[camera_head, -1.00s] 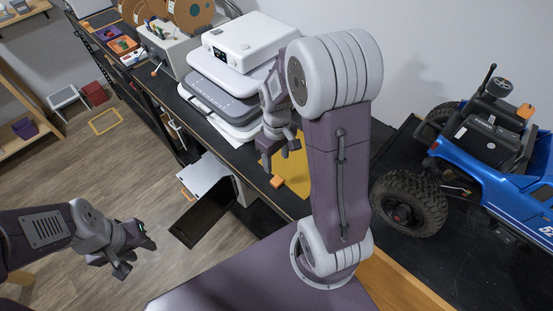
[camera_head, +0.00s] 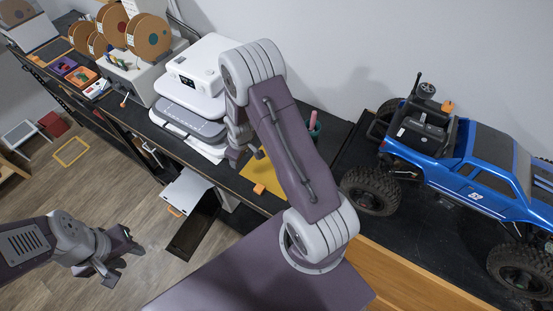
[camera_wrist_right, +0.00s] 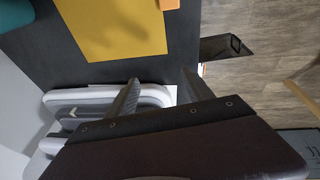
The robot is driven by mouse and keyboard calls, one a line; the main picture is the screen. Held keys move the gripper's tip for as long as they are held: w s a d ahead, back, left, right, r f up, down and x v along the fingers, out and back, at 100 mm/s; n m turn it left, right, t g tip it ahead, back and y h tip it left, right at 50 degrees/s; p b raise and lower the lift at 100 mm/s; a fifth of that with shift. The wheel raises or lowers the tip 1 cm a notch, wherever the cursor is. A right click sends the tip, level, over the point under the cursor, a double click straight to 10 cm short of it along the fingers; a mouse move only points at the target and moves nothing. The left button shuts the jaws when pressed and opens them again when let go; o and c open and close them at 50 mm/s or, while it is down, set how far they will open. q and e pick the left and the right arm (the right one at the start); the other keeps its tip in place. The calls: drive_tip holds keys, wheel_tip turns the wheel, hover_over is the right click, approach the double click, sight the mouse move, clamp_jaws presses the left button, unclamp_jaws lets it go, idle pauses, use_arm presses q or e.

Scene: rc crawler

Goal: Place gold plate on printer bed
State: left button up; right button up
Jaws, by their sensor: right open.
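The flat gold plate (camera_head: 262,176) lies on the dark bench top, partly hidden by my right arm. It shows at the top of the right wrist view (camera_wrist_right: 112,28). My right gripper (camera_wrist_right: 160,92) is open and empty, apart from the plate, on the side toward the white-and-grey machine. In the head view its fingers are mostly hidden by my arm. That machine, seemingly the printer, has a flat grey bed (camera_head: 188,124) under a white upper unit (camera_head: 203,62). My left gripper (camera_head: 122,265) is over the floor at lower left, fingers apart and empty.
An orange block (camera_head: 259,189) sits at the plate's edge. A teal cup (camera_head: 315,128) stands behind my right arm. A blue crawler truck (camera_head: 470,170) fills the right side. Filament spools (camera_head: 148,35) stand at the back left. An open drawer (camera_head: 186,192) juts out below the bench.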

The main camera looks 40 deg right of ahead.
drive_tip(key=s+d+g+p, duration=0.1)
drive_tip(key=s+d+p, duration=0.1)
drive_tip(key=s+p, duration=0.1)
use_arm(q)
wheel_tip(320, 180, up, 9)
drive_tip(key=p, duration=0.2)
use_arm(e)
drive_tip(key=m+g, duration=0.1)
drive_tip(key=g, duration=0.1)
hover_over(259, 188)
drive_tip(key=f, duration=0.5)
drive_tip(key=shift+s+d, duration=0.2)
drive_tip(key=shift+d, duration=0.15)
drive_tip(key=shift+w+f+b, duration=0.1)
drive_tip(key=shift+f+b, duration=0.35)
drive_tip(key=shift+f, duration=0.6)
drive_tip(key=f+b, duration=0.5)
drive_tip(key=shift+a+f, duration=0.2)
drive_tip(key=shift+a, duration=0.1)
drive_tip(key=shift+w+r, duration=0.15)
drive_tip(key=shift+r, duration=0.05)
use_arm(q)
wheel_tip(259, 188, down, 6)
drive_tip(key=shift+w+d, duration=0.15)
drive_tip(key=shift+d, duration=0.05)
use_arm(e)
clamp_jaws()
